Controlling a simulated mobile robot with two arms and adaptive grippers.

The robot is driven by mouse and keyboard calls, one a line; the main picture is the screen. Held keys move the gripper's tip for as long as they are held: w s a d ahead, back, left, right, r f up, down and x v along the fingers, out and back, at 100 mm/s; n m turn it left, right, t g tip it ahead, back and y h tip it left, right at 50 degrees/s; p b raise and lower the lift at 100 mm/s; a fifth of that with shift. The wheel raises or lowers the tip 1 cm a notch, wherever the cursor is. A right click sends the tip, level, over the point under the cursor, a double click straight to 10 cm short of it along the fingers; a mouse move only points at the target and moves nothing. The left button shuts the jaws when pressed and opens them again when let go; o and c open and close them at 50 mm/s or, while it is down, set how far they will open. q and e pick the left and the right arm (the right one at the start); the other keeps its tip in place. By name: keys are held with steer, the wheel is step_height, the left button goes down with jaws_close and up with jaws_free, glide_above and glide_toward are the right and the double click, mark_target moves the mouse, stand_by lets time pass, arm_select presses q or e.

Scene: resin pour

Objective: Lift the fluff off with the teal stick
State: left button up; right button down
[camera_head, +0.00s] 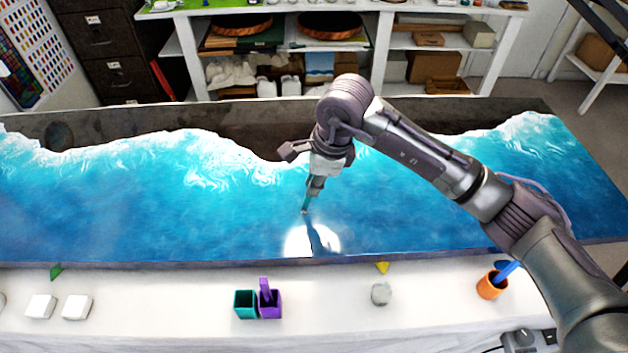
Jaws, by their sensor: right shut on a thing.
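My right gripper (314,186) points down over the middle of the blue resin panel (180,215). It is shut on the teal stick (307,203), whose lower end is at or just above the glossy surface. I cannot tell whether the tip touches the resin. A tiny pale speck shows at the tip; whether it is the fluff is too small to tell. A bright glare and a dark reflection lie just in front of the tip. My left gripper is not in view.
On the white front ledge stand a teal cup (246,304), a purple cup (270,305) with a purple stick, a grey round lump (381,294), and an orange cup (491,286) with a blue stick. White blocks (76,307) lie at left. Shelves (380,60) stand behind.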

steer(key=shift+f+b, duration=0.5)
steer(key=shift+b, duration=0.05)
stand_by(0.7)
steer(key=shift+w+a+p+v, duration=0.1)
steer(key=shift+a+p+v, duration=0.15)
steer(key=shift+v, duration=0.75)
steer(key=shift+w+a+p+v, duration=0.15)
steer(key=shift+p+v, duration=0.2)
steer(key=shift+v, duration=0.6)
steer(key=shift+w+a+p+v, duration=0.1)
steer(key=shift+a+p+v, duration=0.15)
steer(key=shift+v, duration=0.75)
steer(key=shift+r, duration=0.2)
steer(key=shift+d, duration=0.1)
